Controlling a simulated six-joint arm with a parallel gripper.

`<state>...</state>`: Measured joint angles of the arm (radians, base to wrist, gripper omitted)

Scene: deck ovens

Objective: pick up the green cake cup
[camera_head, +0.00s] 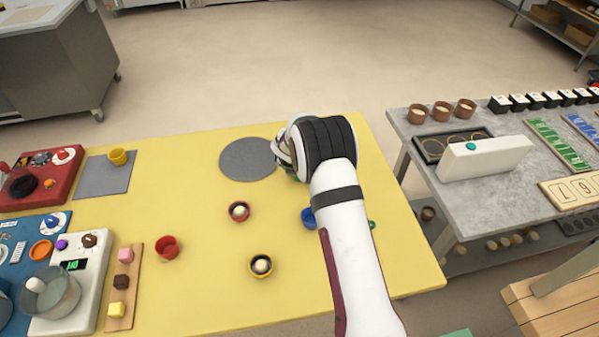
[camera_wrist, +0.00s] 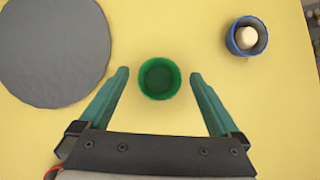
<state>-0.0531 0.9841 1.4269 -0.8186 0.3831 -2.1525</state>
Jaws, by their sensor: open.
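In the wrist view the green cake cup (camera_wrist: 159,78) stands upright on the yellow table and looks empty. My gripper (camera_wrist: 160,78) is open, with one finger to the left of the cup and one to the right, and gaps of yellow table show on both sides. The height of the fingertips over the table is hard to tell.
A grey round mat (camera_head: 248,159) lies left of my arm. A blue cup (camera_wrist: 247,36) with a pale ball in it stands to the right of the green cup. A red cup (camera_head: 168,248), a dark red cup (camera_head: 238,211) and a yellow cup (camera_head: 261,265) stand nearer on the table.

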